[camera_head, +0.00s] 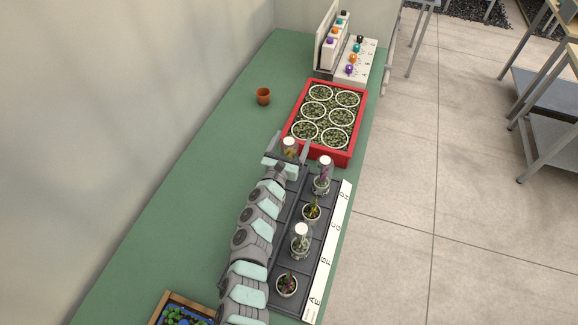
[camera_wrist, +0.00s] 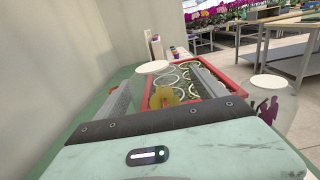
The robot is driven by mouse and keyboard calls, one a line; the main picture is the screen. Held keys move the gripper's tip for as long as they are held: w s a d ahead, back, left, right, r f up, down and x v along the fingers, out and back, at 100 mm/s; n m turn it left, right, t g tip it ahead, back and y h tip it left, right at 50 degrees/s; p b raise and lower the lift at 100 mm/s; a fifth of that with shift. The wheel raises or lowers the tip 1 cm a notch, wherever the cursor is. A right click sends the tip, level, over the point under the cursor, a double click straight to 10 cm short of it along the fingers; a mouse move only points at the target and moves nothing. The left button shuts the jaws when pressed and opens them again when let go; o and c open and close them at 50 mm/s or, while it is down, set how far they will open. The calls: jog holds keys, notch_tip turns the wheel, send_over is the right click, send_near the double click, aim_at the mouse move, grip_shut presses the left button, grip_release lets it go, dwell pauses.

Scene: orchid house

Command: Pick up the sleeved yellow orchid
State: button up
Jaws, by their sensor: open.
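The sleeved yellow orchid (camera_head: 289,150) stands at the far left of the dark rack, its yellow bloom inside a clear sleeve with a white top. My gripper (camera_head: 290,141) is open, with one finger on each side of the sleeve. In the wrist view the yellow bloom (camera_wrist: 163,97) shows between my fingers (camera_wrist: 161,82), nearer the left one, under a white disc (camera_wrist: 153,67). I see gaps beside it and no clear contact. Its pot is hidden by my gripper. An unsleeved yellow orchid (camera_head: 312,212) stands in the rack's right row.
A sleeved purple-pink orchid (camera_head: 323,175) stands close to my right finger; another sleeved plant (camera_head: 300,242) is nearer. The red tray (camera_head: 346,158) with white rings lies just beyond. A terracotta pot (camera_head: 263,96) stands at left. The green bench (camera_head: 190,190) is clear on the left.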

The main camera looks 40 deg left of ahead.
jog(key=shift+c, duration=0.5)
grip_shut()
dwell(0.5)
jog(key=shift+w, duration=0.1)
